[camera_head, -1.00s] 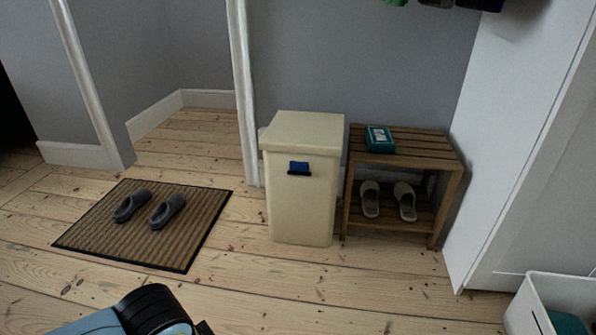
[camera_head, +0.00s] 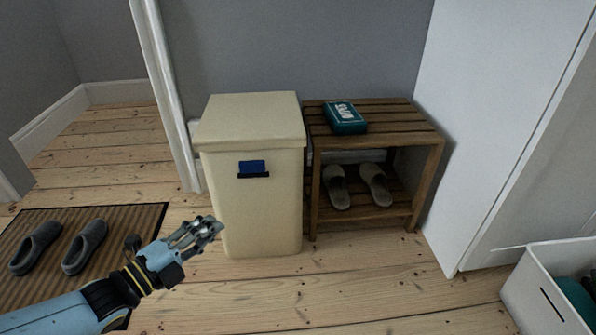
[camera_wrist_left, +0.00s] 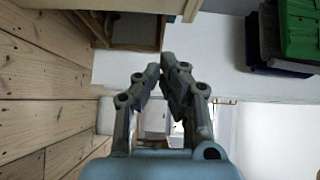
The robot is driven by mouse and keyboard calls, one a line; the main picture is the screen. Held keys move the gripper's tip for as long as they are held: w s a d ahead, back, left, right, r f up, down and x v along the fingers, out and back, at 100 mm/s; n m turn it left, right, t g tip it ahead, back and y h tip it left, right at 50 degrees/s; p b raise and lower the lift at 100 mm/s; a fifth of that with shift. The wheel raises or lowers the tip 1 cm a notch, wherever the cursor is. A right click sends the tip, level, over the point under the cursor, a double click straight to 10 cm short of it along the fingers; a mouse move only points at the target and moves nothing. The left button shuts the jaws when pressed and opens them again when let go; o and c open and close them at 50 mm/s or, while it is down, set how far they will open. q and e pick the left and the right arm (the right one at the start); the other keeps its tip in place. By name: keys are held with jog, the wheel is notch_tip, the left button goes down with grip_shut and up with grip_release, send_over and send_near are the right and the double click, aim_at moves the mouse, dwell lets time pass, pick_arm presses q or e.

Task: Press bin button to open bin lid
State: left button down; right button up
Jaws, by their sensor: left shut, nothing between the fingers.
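The cream bin (camera_head: 250,215) stands upright on the floorboards, and its lid (camera_head: 249,119) is closed. The blue bin button (camera_head: 252,168) sits on the upper front face above a dark strip. My left gripper (camera_head: 214,226) is in front of the bin's lower left side in the head view, below and left of the button. Its fingers are shut and empty. The left wrist view shows the same fingers (camera_wrist_left: 163,72) brought together with nothing held. The button does not show clearly in the left wrist view. My right gripper is not in view.
A wooden slatted bench (camera_head: 392,123) stands just right of the bin, with a teal wipes box (camera_head: 345,118) on top and light slippers (camera_head: 374,185) below. A mat (camera_head: 150,217) with grey slippers (camera_head: 84,246) lies at left. A white crate (camera_head: 535,292) stands at lower right.

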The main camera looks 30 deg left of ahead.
aim_at(264, 169)
pick_arm(q)
jog(key=shift+m, duration=0.3)
jog(key=w+a, duration=0.2)
jog(key=w, duration=0.1)
jog(key=shift+w+f+b, duration=0.1)
jog(key=shift+w+b, duration=0.15)
jog(key=shift+b, duration=0.15)
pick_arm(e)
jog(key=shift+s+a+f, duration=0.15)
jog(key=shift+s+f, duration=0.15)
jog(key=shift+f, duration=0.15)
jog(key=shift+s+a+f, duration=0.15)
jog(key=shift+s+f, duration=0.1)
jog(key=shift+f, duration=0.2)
